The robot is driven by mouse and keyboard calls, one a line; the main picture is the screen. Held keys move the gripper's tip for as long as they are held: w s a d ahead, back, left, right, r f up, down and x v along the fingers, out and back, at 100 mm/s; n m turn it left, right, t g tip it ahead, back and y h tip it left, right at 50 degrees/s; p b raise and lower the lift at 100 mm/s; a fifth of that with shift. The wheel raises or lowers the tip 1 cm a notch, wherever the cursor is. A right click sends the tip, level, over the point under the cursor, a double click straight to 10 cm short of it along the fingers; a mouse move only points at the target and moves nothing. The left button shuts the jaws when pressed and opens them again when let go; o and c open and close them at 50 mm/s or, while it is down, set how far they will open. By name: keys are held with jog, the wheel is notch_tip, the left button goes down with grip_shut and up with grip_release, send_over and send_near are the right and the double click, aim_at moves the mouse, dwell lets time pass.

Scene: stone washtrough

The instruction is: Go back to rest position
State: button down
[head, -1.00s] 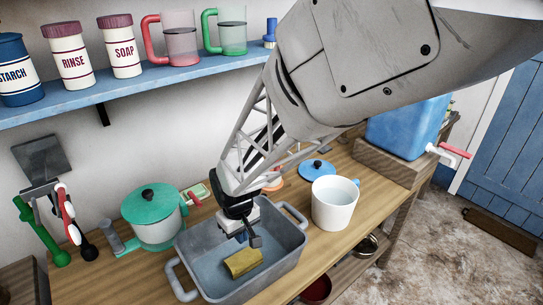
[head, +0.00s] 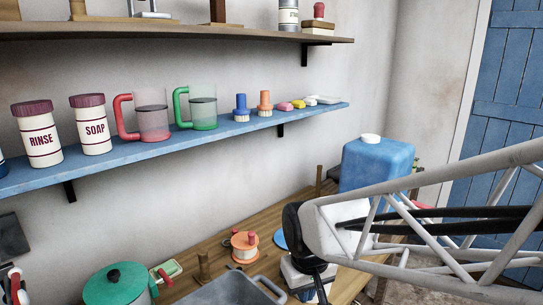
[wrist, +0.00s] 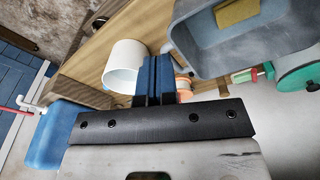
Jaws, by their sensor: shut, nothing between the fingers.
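My gripper (wrist: 156,60) is shut and empty, its blue-black fingers pressed together in the wrist view. In the head view my gripper (head: 308,291) hangs at the bottom edge, right of the grey tub (head: 232,291), with its fingertips cut off or hard to make out. In the wrist view the fingers show beside the white pot (wrist: 124,62); the grey tub (wrist: 205,60) is at upper right with a yellow sponge (wrist: 237,12) in it. I cannot tell the height of the fingers above the bench.
A green lidded pot (head: 115,286) stands left of the tub. An orange item (head: 244,246) is behind it. A blue water container (head: 376,165) stands right, beyond my arm. The blue shelf (head: 200,143) holds jars, mugs and brushes; a wooden shelf (head: 170,31) is above.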

jog(key=s+d+r+m+t, duration=0.1)
jog(key=s+d+r+m, duration=0.3)
jog(key=s+d, duration=0.7)
jog(key=shift+d+r, duration=0.4)
jog(key=shift+r, duration=0.4)
